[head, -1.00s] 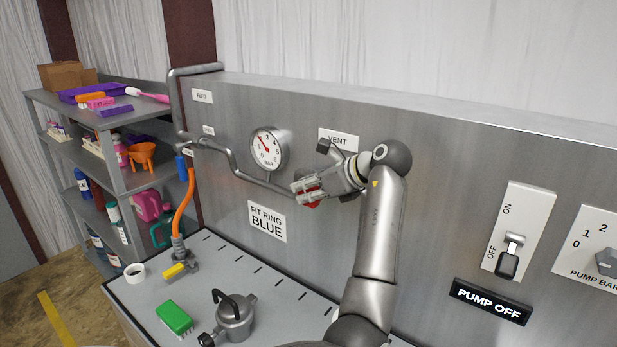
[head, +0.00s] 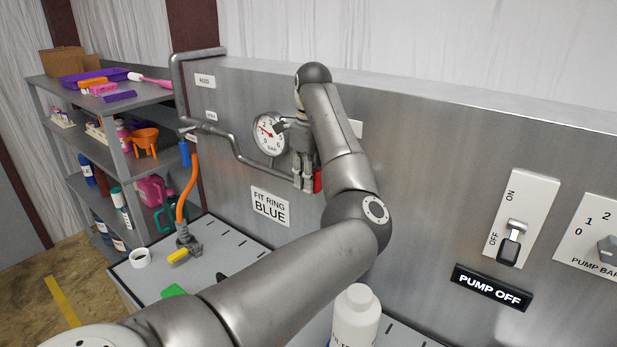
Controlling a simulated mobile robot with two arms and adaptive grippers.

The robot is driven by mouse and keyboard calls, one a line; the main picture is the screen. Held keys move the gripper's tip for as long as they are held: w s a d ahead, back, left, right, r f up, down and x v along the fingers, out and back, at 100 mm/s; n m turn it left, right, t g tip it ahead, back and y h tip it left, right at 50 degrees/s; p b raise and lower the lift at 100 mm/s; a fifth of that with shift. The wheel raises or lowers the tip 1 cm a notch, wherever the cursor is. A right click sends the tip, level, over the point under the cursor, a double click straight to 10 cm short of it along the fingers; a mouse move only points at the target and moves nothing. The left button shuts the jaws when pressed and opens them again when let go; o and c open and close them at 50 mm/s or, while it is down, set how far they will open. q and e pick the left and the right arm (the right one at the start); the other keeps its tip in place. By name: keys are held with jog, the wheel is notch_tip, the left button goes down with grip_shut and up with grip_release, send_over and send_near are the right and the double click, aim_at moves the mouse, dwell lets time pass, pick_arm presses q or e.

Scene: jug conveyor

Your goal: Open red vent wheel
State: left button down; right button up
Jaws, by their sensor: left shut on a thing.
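The red vent wheel (head: 318,181) is on the grey panel's pipe, right of and below the pressure gauge (head: 269,135). Only part of its red edge shows; my gripper and arm cover the rest. My left gripper (head: 304,187) points downward at the wheel and is shut on it. The arm reaches in from the lower left and bends back over the wheel. A white label corner (head: 356,129) shows beside the forearm; its text is hidden. My right gripper is not in view.
A white bottle (head: 356,318) stands at the front. A green block (head: 173,290) is partly hidden by my arm. The orange hose (head: 187,195) hangs at left near a tape roll (head: 140,258). The pump switch (head: 512,240) is at right, above a PUMP OFF sign (head: 490,288).

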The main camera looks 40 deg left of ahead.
pick_arm(q)
jog(key=shift+f+h, duration=0.15)
jog(key=shift+h, duration=0.85)
jog(key=shift+f+h, duration=0.1)
jog(key=shift+h, duration=0.9)
jog(key=c, duration=1.6)
grip_release()
jog(key=shift+f, duration=0.1)
jog(key=shift+c, duration=0.2)
jog(key=shift+a, duration=0.1)
jog(key=v, duration=1.2)
jog(key=shift+s, duration=0.2)
jog(key=shift+a+f, duration=0.1)
